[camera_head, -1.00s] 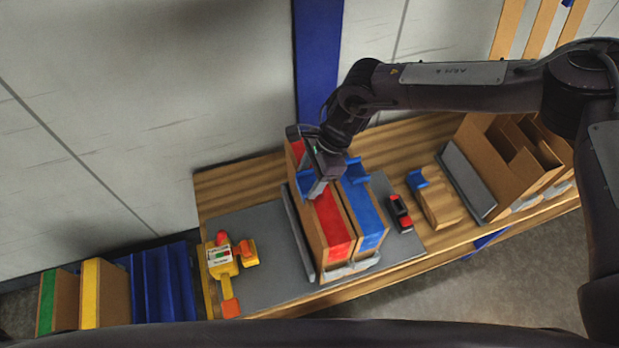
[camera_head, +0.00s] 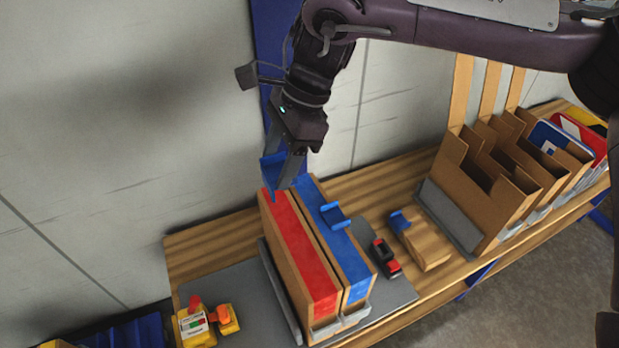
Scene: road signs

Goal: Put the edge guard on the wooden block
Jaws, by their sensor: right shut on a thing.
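My right gripper (camera_head: 281,172) is shut on a blue edge guard (camera_head: 271,168), a small channel-shaped piece. It is at the back end of the red-topped board (camera_head: 300,248); I cannot tell whether the guard is clear of the board. A second blue edge guard (camera_head: 335,215) sits on the blue-topped board (camera_head: 338,240) beside it. The small wooden block (camera_head: 430,246) lies on the bench to the right, with a blue piece (camera_head: 400,221) at its back left end.
A black and red tool (camera_head: 385,258) lies between the boards and the wooden block. A yellow device (camera_head: 196,327) stands at the front left on the grey mat (camera_head: 225,287). A slotted wooden rack (camera_head: 478,202) with signs stands at the right.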

